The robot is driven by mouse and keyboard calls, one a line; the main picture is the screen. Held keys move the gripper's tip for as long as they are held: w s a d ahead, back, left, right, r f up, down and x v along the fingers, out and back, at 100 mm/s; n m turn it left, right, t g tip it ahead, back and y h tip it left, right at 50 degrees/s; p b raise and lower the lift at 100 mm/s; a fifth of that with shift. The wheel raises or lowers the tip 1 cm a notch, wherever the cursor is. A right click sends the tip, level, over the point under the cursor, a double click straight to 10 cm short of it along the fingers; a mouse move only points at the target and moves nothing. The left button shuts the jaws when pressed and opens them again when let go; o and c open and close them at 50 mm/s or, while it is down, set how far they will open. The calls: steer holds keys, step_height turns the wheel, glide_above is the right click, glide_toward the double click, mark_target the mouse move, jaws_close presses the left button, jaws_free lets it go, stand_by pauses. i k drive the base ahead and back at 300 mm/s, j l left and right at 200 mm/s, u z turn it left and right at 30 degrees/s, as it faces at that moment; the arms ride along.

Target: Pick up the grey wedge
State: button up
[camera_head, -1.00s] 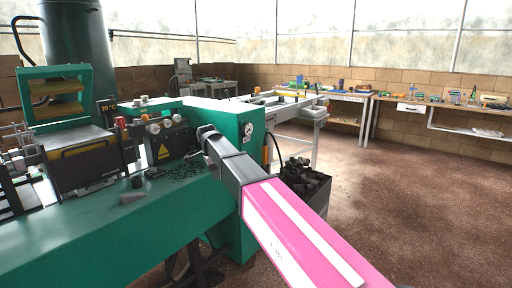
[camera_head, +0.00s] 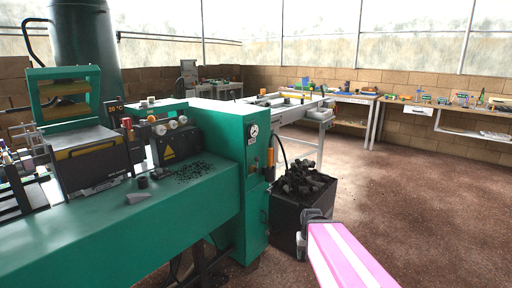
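A small grey wedge (camera_head: 137,198) lies on the green machine's flat top (camera_head: 95,236), near its front edge in the left half of the view. A short dark grey cylinder (camera_head: 142,182) stands just behind it. My gripper (camera_head: 303,238) is at the end of my pink arm, low and right of centre. It is well to the right of the wedge, apart from it, and in front of the dark bin. Its fingers are small and foreshortened, so I cannot see whether they are open, and I see nothing held.
Dark crumbs (camera_head: 195,172) are scattered on the machine top. The tall green cabinet (camera_head: 254,200) stands between the wedge and my gripper. A black bin (camera_head: 290,215) full of dark lumps stands beside it. Brown floor (camera_head: 430,205) is free at the right.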

mark_target(131, 198)
steer(key=u, duration=1.4)
